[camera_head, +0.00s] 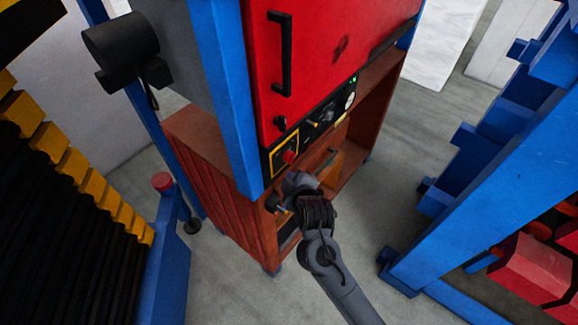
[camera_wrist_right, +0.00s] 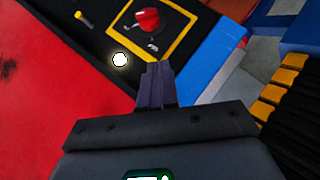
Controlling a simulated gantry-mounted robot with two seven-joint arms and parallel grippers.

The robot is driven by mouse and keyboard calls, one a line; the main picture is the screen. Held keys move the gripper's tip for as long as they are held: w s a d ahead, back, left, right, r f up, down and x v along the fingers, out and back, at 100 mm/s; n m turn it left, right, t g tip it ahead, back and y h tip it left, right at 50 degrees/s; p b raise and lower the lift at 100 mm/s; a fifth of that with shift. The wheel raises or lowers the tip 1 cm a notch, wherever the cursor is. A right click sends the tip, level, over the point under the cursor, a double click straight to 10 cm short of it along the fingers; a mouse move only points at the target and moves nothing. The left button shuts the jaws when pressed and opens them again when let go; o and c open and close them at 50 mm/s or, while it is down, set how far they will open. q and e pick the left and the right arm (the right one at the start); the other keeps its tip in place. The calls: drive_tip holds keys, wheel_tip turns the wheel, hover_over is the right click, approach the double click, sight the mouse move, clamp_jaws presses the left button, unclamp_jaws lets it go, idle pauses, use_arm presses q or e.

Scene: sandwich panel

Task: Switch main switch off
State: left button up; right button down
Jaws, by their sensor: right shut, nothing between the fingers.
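The main switch is a red rotary knob (camera_head: 288,157) inside a yellow square outline on the black control strip (camera_head: 312,128) under the red panel. In the right wrist view the red knob (camera_wrist_right: 148,20) shows near the top, on its black plate with a yellow border. My right gripper (camera_head: 279,207) is in front of the cabinet, just below the switch in the head view. Its fingers (camera_wrist_right: 157,82) are together and empty, pointing toward the strip's lower edge and apart from the knob in the picture. My left gripper is in neither view.
A lit white button (camera_wrist_right: 119,60) sits beside the knob's plate. A blue post (camera_head: 225,95) stands left of the strip. An open brown cabinet (camera_head: 215,190) is below. Blue racks (camera_head: 480,185) stand at right; grey floor lies between.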

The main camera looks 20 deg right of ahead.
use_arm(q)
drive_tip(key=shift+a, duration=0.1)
use_arm(e)
drive_tip(key=p, duration=0.1)
approach(290, 157)
drive_tip(key=w+a+f, duration=0.1)
drive_tip(key=w+a, duration=0.2)
drive_tip(key=a, duration=0.1)
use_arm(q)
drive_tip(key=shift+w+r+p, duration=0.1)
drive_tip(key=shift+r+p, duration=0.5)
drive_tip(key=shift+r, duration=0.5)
use_arm(e)
drive_tip(key=shift+w+d+f, duration=0.3)
drive_tip(key=shift+d+f, duration=0.4)
drive_tip(key=shift+f, duration=0.15)
drive_tip(key=shift+w+d+f, duration=0.35)
drive_tip(key=shift+d+f, duration=0.3)
drive_tip(key=shift+f, duration=0.2)
use_arm(q)
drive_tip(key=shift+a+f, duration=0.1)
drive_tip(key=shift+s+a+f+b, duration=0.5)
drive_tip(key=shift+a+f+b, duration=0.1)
drive_tip(key=shift+b, duration=0.1)
use_arm(e)
drive_tip(key=shift+f+t, duration=0.2)
drive_tip(key=shift+t, duration=0.1)
